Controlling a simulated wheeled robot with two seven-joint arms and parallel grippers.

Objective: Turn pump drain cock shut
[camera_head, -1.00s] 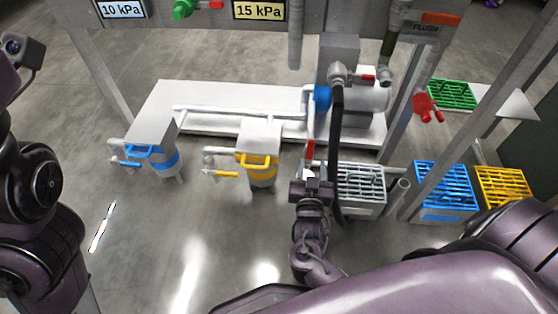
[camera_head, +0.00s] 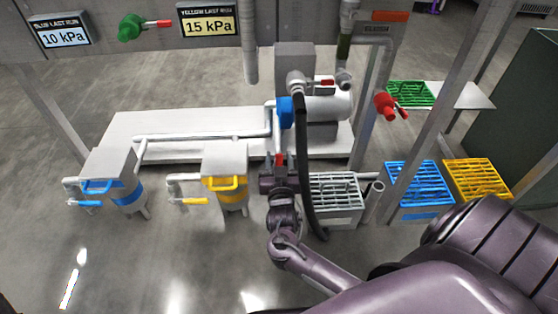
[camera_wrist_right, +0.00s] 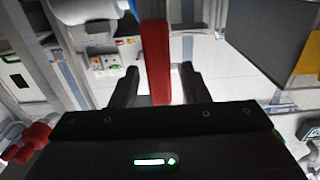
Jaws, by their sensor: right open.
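The pump (camera_head: 327,108), grey with a blue front part (camera_head: 285,112), sits on the white plinth. A short red lever (camera_head: 279,158) hangs below its blue end, seemingly the drain cock's handle; the cock's body is hard to make out. My right gripper (camera_head: 279,170) is at this lever's lower end. In the right wrist view the red lever (camera_wrist_right: 156,50) points down between the two fingers of my open gripper (camera_wrist_right: 160,88), with a visible gap to the right finger. The gap to the left finger is narrower. My left gripper is not in view.
A black hose (camera_head: 304,160) hangs just right of my right gripper, beside a grey crate (camera_head: 334,217). A yellow-banded filter unit (camera_head: 226,160) stands to the left. Another red-handled valve (camera_head: 327,82) sits above the pump. Blue (camera_head: 420,213) and yellow crates (camera_head: 477,160) stand right.

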